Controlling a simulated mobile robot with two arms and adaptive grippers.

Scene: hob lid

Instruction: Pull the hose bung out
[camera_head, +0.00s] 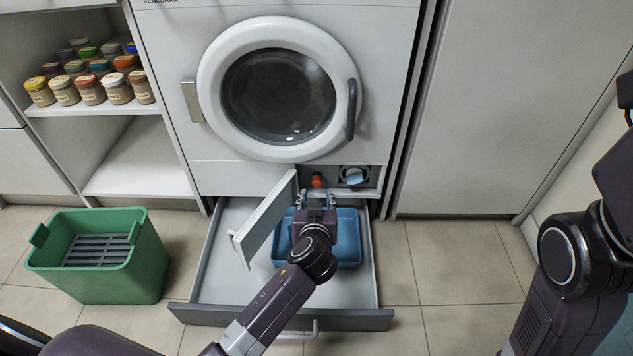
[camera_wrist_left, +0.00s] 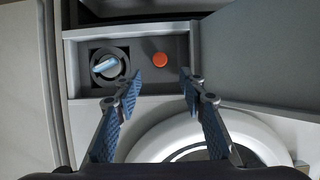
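The orange-red hose bung (camera_head: 317,180) sits in the recess low on the front of the washing machine. In the left wrist view the bung (camera_wrist_left: 160,59) shows as a round orange cap in the dark recess, between the fingertips in the picture and beyond them. My left gripper (camera_head: 317,199) is in front of the recess, just below the bung in the head view. In the left wrist view its fingers (camera_wrist_left: 160,82) are apart with nothing between them. My right arm shows at the right edge of the head view, but its gripper cannot be made out.
A round filter with a light-blue handle (camera_head: 354,177) is beside the bung. The grey flap (camera_head: 265,219) stands open at the left. Below, a pulled-out drawer (camera_head: 345,290) holds a blue tray (camera_head: 348,240). A green basket (camera_head: 140,265) stands on the floor at left.

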